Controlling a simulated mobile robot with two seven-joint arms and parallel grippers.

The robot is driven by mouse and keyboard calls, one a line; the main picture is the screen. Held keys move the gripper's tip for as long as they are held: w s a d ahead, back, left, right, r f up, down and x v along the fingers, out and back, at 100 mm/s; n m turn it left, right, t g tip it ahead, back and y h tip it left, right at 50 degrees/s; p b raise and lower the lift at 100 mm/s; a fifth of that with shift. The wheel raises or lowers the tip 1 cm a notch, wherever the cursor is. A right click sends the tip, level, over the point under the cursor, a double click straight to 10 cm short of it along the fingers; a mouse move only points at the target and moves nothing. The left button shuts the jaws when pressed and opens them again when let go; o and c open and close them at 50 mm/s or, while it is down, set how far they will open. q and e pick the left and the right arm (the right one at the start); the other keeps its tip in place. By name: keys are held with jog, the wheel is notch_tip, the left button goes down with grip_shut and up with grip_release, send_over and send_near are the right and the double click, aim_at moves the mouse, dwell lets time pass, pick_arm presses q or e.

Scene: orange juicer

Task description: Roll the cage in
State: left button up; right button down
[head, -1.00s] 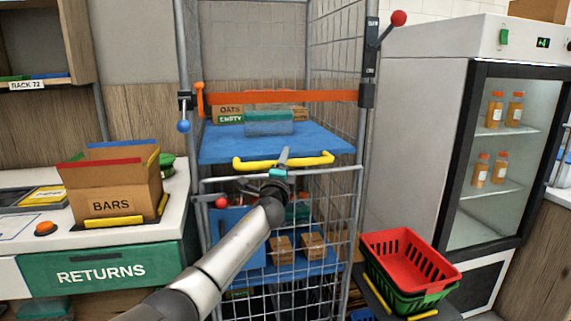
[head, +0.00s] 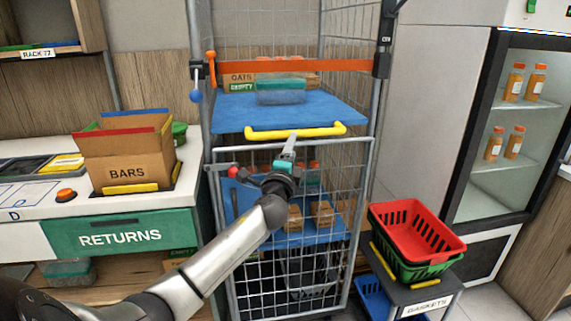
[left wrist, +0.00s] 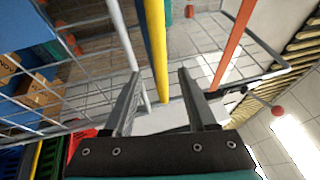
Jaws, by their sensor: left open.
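The roll cage (head: 371,190) stands upright in front of me, with grey wire mesh sides and blue shelves. A yellow handle (head: 322,131) runs along the front edge of its upper blue shelf (head: 335,108). An orange strap (head: 290,67) crosses the cage above it. My left gripper (head: 290,139) is open at the middle of the yellow handle. In the left wrist view the yellow handle (left wrist: 156,50) appears between the two open fingers (left wrist: 158,78); I cannot tell whether they touch it. My right gripper is not in view.
The cage carries boxes and a clear teal-lidded bin (head: 281,91). A returns counter (head: 185,195) with an open BARS carton (head: 127,165) stands at left. Red and green baskets (head: 412,226) on a low stand are close at right, before a glass-door fridge (head: 440,95). Floor shows at lower right.

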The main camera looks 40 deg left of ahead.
pick_arm(q)
jog(key=v, duration=0.7)
jog(key=shift+p, duration=0.3)
jog(key=s+d+f+n+g+h, duration=0.1)
jog(key=s+f+g+h, duration=0.15)
jog(key=f, duration=0.95)
jog(key=s+f+n+g+h, duration=0.1)
jog(key=f+g, duration=0.2)
jog(key=f, duration=0.9)
jog(key=s+d+f+n+g+h, duration=0.15)
jog(key=s+f, duration=0.25)
jog(key=f, duration=0.4)
jog(key=s+d+f+n+g, duration=0.1)
jog(key=s+d+f+g, duration=0.15)
jog(key=s+f, duration=0.45)
jog(key=s+d+f+n+g+h, duration=0.1)
jog(key=s+d+f, duration=0.4)
jog(key=s, duration=0.5)
jog(key=s+d+f+n+g+h, duration=0.1)
jog(key=s+d+f+n+g, duration=0.2)
jog(key=s+f, duration=0.6)
jog(key=s+d+f+n+g+h, duration=0.1)
jog(key=s+d+f+n+g, duration=0.1)
jog(key=s+d+f, duration=0.4)
jog(key=s+f+g, duration=0.1)
jog(key=s, duration=0.4)
jog(key=shift+s+d+n+h, duration=0.3)
jog(key=shift+n+h, duration=0.05)
jog(key=shift+h, duration=0.05)
